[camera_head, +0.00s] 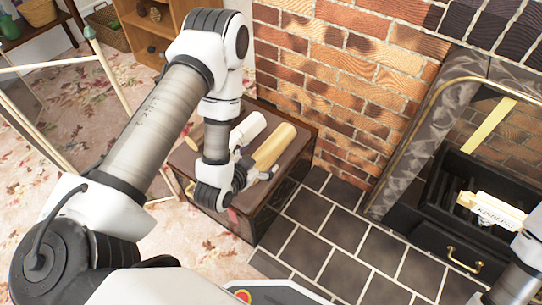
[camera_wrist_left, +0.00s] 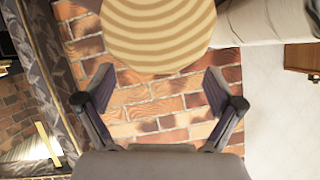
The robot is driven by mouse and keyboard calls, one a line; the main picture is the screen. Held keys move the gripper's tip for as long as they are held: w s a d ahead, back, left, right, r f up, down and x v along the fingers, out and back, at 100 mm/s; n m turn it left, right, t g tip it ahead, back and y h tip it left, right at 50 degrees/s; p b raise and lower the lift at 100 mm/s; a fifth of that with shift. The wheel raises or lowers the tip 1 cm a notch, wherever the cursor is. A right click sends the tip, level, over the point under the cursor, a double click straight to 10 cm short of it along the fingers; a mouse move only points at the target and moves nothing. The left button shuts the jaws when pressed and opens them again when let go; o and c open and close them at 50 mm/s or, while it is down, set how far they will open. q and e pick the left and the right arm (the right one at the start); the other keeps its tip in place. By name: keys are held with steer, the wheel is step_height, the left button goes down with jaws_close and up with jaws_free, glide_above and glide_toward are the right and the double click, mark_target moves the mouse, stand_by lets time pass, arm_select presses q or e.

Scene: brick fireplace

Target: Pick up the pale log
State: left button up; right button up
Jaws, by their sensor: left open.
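Several logs lie on a dark brown chest beside the brick wall. A whitish log (camera_head: 248,130) lies in the middle, and a pale yellow-tan log (camera_head: 275,145) lies to its right. I cannot tell for sure which one the task calls pale. My left gripper (camera_head: 268,172) is open and empty at the near end of the yellow-tan log. In the wrist view, that log's ringed end (camera_wrist_left: 160,32) lies at the top, just beyond and between the open fingers (camera_wrist_left: 160,80). The whitish log (camera_wrist_left: 262,22) is to its right. My right gripper is out of view.
The chest (camera_head: 290,192) has a dark top, and another tan log (camera_head: 195,136) lies at its left, partly behind my arm. The brick wall (camera_head: 340,80) rises close behind. Dark floor tiles (camera_head: 340,235) are clear.

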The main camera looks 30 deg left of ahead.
mark_target(266, 152)
arm_select(q)
steer(key=b+x, duration=0.2)
steer(key=x, duration=0.2)
steer(key=shift+w+f, duration=0.2)
steer(key=shift+w, duration=0.15)
steer(key=shift+r, duration=0.1)
steer(key=shift+c, duration=0.6)
steer(key=c, duration=1.5)
steer(key=shift+o, duration=0.2)
steer(key=shift+r, duration=0.1)
